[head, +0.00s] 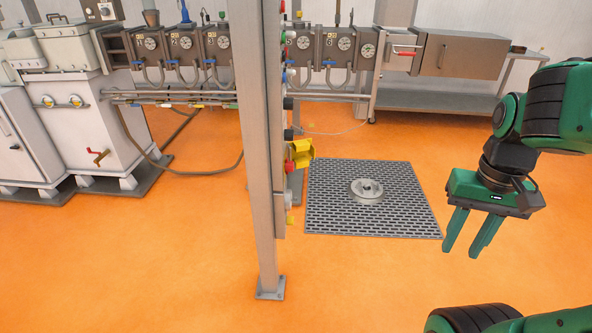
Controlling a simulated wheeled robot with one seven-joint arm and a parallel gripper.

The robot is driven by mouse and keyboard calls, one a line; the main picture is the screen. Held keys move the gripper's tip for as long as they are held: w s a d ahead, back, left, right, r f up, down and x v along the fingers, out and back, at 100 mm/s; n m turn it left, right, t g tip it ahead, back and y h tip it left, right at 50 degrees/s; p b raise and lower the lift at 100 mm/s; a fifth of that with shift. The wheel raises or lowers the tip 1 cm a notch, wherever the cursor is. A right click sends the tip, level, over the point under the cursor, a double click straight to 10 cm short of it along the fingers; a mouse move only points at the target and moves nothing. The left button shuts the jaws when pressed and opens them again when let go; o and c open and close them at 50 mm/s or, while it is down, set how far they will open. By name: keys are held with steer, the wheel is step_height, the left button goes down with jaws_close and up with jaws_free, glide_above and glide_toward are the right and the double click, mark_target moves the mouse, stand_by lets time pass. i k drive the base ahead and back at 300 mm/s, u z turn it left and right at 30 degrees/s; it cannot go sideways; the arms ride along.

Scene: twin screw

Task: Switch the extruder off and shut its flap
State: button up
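The extruder (220,48) is a row of dark numbered barrel blocks with round gauges, running across the back. A narrow panel (281,205) on a grey post stands in front of it and is seen nearly edge-on. Coloured knobs or buttons stick out from its right side. A yellow flap-like part (303,152) juts out there, with a red knob (291,168) just below it. I cannot tell which control is the extruder's switch. My gripper (464,250) is at the right, fingers pointing down, open and empty, well apart from the panel.
The grey post (265,200) stands on the orange floor. A dark floor grate (400,215) with a round drain cover (366,189) lies between the post and my gripper. A grey bench (450,100) stands at the back right, white cabinets (75,120) at the left.

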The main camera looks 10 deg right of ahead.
mark_target(289, 165)
steer(key=u, duration=0.05)
steer(key=i, duration=1)
steer(key=z, duration=0.05)
